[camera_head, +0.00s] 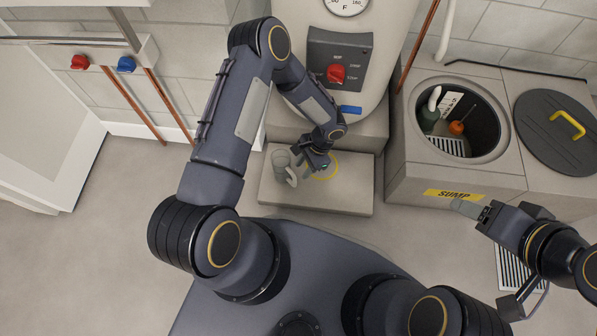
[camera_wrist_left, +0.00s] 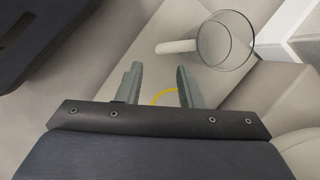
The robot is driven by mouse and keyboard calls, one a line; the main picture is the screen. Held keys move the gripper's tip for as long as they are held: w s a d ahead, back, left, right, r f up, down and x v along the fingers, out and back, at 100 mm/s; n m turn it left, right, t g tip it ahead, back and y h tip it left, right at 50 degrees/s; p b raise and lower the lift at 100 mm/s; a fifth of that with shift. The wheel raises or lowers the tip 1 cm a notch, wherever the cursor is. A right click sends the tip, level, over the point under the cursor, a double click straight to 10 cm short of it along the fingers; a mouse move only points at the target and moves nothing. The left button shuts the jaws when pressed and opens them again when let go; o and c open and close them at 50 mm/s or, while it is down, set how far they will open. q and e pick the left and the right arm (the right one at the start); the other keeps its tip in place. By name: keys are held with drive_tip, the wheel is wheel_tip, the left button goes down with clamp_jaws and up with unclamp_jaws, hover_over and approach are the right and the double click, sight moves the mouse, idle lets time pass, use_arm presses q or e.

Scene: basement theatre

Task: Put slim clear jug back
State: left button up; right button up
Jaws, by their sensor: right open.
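The slim clear jug (camera_head: 281,160) stands on the low pale block in front of the white tank, left of a yellow ring mark (camera_head: 333,170). In the left wrist view the clear jug (camera_wrist_left: 238,42) is at the upper right, with its pale handle (camera_wrist_left: 176,46) pointing left. My left gripper (camera_head: 308,174) is just right of the jug, over the block near the ring. In its wrist view my left gripper (camera_wrist_left: 160,84) has its fingers apart with nothing between them, apart from the jug. My right gripper (camera_head: 468,208) is open and empty near the sump front.
The low block (camera_head: 330,205) has bare room at its front right. The white tank (camera_head: 375,40) with a red knob rises behind it. On the right is the open sump pit (camera_head: 480,140), its dark lid (camera_head: 560,150) beside it. Floor at left is clear.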

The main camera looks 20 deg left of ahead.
use_arm(q)
drive_tip(key=a+r+n+t+h+p, duration=0.1)
drive_tip(key=a+r+n, duration=0.15)
drive_tip(key=r, duration=1.15)
drive_tip(key=a+r+n+t+h, duration=0.15)
drive_tip(key=a+r, duration=0.25)
drive_tip(key=r, duration=1.1)
drive_tip(key=s+r+n+t+h, duration=0.4)
drive_tip(key=s+r+n+t, duration=0.2)
drive_tip(key=s+r, duration=0.7)
drive_tip(key=s, duration=0.3)
drive_tip(key=shift+s+d, duration=0.25)
drive_tip(key=shift+s, duration=0.15)
